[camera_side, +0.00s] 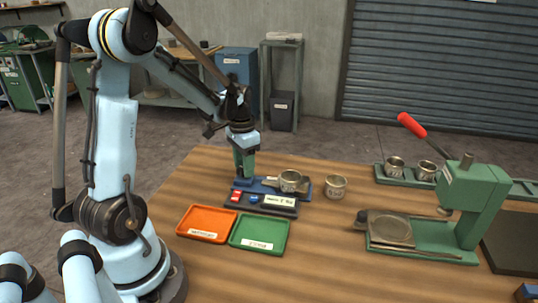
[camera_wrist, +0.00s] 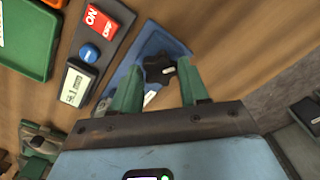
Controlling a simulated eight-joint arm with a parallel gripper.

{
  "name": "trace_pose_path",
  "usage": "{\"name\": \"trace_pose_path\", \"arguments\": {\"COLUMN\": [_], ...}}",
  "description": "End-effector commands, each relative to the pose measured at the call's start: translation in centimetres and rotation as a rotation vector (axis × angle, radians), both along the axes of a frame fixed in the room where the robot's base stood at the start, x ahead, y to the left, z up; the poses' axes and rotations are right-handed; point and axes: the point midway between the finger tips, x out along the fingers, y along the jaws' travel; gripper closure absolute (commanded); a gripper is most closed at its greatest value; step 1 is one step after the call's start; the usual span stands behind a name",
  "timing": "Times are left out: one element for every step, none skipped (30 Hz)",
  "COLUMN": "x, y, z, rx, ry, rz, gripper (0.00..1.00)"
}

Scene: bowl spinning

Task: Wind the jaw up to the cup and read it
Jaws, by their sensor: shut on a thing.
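A metal cup (camera_side: 290,181) stands upright on the blue gauge (camera_side: 304,194), beside its metal jaw piece; I cannot tell whether the jaw touches it. My gripper (camera_side: 243,178) is at the gauge's left end, pointing down. In the wrist view my gripper (camera_wrist: 159,70) has its green fingers on either side of a black knob (camera_wrist: 162,68) and is shut on it, above the blue base (camera_wrist: 172,44). The cup is not visible there. The readout (camera_wrist: 75,86) is lit, but its digits are too small to read surely. A red switch (camera_wrist: 101,21) and a blue button (camera_wrist: 90,53) sit beside it.
A second cup (camera_side: 335,187) stands right of the gauge. An orange tray (camera_side: 207,222) and a green tray (camera_side: 260,233) lie in front. A green press (camera_side: 474,200) with a red handle stands at right, before a rack (camera_side: 377,171) holding cups.

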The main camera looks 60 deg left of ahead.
Motion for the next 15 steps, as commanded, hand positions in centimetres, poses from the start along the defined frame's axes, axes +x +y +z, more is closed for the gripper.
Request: {"name": "trace_pose_path", "arguments": {"x": [0.01,0.01,0.01,0.01,0.01,0.01,0.01,0.01,0.01,0.01,0.01,0.01,0.01,0.01,0.01], "y": [0.0,0.0,0.01,0.0,0.01,0.01,0.0,0.01,0.01,0.01,0.01,0.01,0.01,0.01,0.01], "z": [-0.04,-0.04,-0.04,-0.04,-0.04,-0.05,-0.05,-0.05,-0.05,-0.05,-0.05,-0.05,-0.05,-0.05,-0.06], "rx": [0.0,0.0,0.0,0.0,0.0,0.0,0.0,0.0,0.0,0.0,0.0,0.0,0.001,0.001,0.001], "ry": [-0.001,-0.001,-0.001,-0.001,-0.001,-0.001,-0.001,-0.001,-0.001,-0.001,-0.001,-0.001,-0.001,-0.001,-0.001], "rz": [-0.001,-0.001,-0.001,-0.001,-0.001,0.0,0.0,0.0,0.0,0.0,0.0,0.0,0.0,0.0,0.0], "gripper": [0.86,0.86,0.86,0.86,0.86,0.86,0.86,0.86,0.86,0.86,0.86,0.86,0.86,0.86,0.51]}}
